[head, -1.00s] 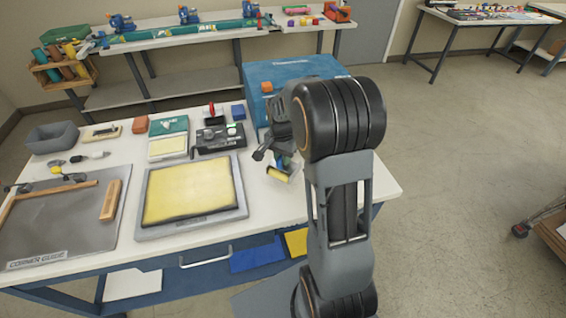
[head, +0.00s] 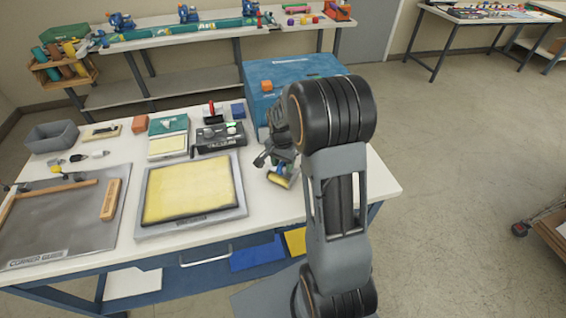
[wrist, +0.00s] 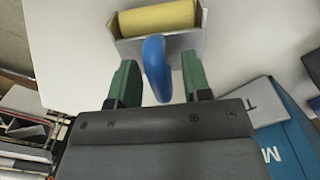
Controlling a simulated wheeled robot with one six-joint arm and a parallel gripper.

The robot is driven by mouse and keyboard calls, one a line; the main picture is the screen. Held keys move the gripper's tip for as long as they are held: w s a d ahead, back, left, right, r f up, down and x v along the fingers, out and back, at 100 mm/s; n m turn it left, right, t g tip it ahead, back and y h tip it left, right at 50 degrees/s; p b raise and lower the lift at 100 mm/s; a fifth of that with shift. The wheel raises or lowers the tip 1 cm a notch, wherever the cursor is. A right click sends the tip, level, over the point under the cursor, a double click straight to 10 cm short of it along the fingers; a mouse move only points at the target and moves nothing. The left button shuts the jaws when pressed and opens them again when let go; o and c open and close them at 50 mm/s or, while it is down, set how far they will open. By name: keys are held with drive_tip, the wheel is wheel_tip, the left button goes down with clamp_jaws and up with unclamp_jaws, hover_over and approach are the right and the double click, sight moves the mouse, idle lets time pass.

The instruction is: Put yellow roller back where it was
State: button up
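The yellow roller (head: 279,181) has a yellow cylinder, a metal frame and a blue handle. It is at the right part of the white worktable (head: 380,190), right of the framed yellow pad. In the wrist view the yellow roller (wrist: 157,18) lies across the top, its blue handle pointing toward me. My gripper (wrist: 162,68) has its two green fingers apart, one on each side of the blue handle. A gap shows between the handle and the right finger. In the head view my gripper (head: 272,160) is just above the roller and partly hides it.
The framed yellow pad (head: 190,190) lies left of the roller. A blue box (head: 290,75) stands behind my gripper. A black device (head: 218,138) and a grey plate (head: 70,220) are further left. Some bare tabletop shows near the right front edge.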

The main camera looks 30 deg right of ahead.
wheel_tip(320, 180, up, 12)
drive_tip(key=r, duration=0.1)
drive_tip(key=s+a+r+n+t, duration=0.1)
drive_tip(key=s+a+n, duration=0.3)
drive_tip(key=s, duration=0.4)
drive_tip(key=s+a+n+t, duration=0.3)
drive_tip(key=s+a+n, duration=0.2)
drive_tip(key=s+n, duration=0.2)
drive_tip(key=shift+s+a+r+n+t, duration=0.15)
drive_tip(key=shift+s+r+n+t, duration=0.15)
drive_tip(key=shift+s+r, duration=0.15)
drive_tip(key=shift+c, duration=0.2)
idle(0.6)
